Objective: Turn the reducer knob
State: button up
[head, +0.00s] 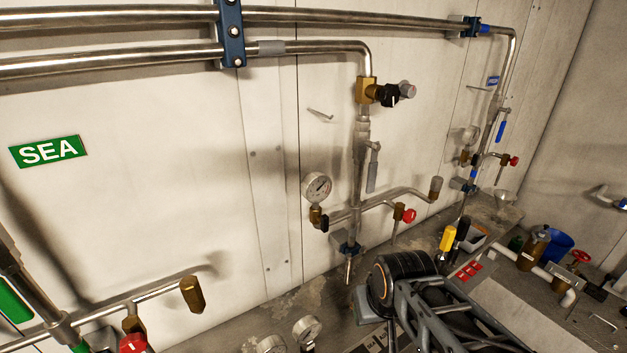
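A brass reducer (366,90) sits on the vertical steel pipe in the upper middle of the head view. A black knob (390,95) sticks out from its right side, with a grey round end piece (407,90) beside it. I take this black knob to be the reducer knob; nothing touches it. Part of my dark arm shows at the bottom, below and right of the knob and well apart from it. I cannot make out my gripper's fingers in this view.
Below the reducer are a pressure gauge (317,187), a grey lever (373,170) and a red valve handle (409,215). Steel pipes (130,60) cross the wall above. The wall left of the reducer is mostly clear.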

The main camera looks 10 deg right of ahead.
aim_at(389, 95)
jog(key=u, duration=1.45)
jog(key=k, duration=0.55)
jog(key=z, duration=0.35)
